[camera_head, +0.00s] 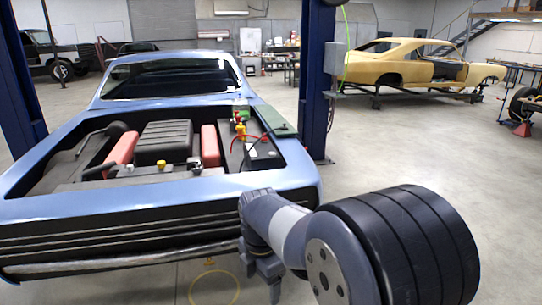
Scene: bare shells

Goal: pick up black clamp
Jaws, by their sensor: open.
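In the head view, a dark battery (262,157) sits at the right side of the blue car's engine bay. A small dark piece (265,139) on its top, by a dark cable, may be the black clamp, but it is too small to be sure. A red cable and a small yellow and red part (240,130) are at the battery's left. My gripper (262,283) is open and points down in front of the car's front right corner. It is apart from the battery, nearer the camera and lower in the picture. Its fingertips are partly cut by the frame edge.
The blue car's front edge (170,203) lies between my gripper and the engine bay. A grey-green flat box (279,121) rests on the right fender. A blue lift post (318,80) stands behind it. Open floor (420,150) lies to the right.

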